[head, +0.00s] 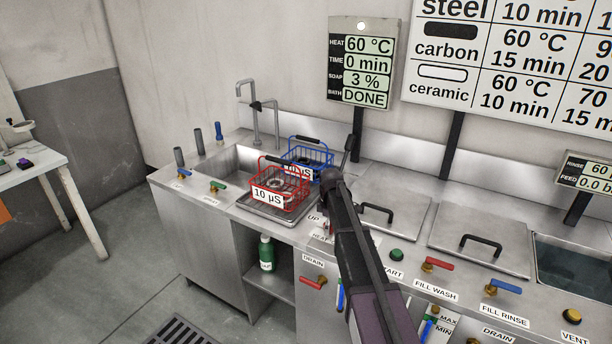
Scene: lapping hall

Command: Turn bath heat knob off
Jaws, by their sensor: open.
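I cannot make out the heat knob; my arm covers the panel right of this label. My gripper (331,180) is the dark end of my arm, over the counter right of the red basket. Its separate fingers are hard to tell apart, and I see nothing held in it. A wall display (362,64) reads heat 60 °C, time 0 min, soap 3 %, bath DONE.
A red basket (278,190) and a blue basket (307,153) stand by the sink. Lidded tanks (480,240) line the counter to the right. A green button (397,255), red valve handle (437,264) and blue valve handle (506,286) sit along the front. Floor is clear at left.

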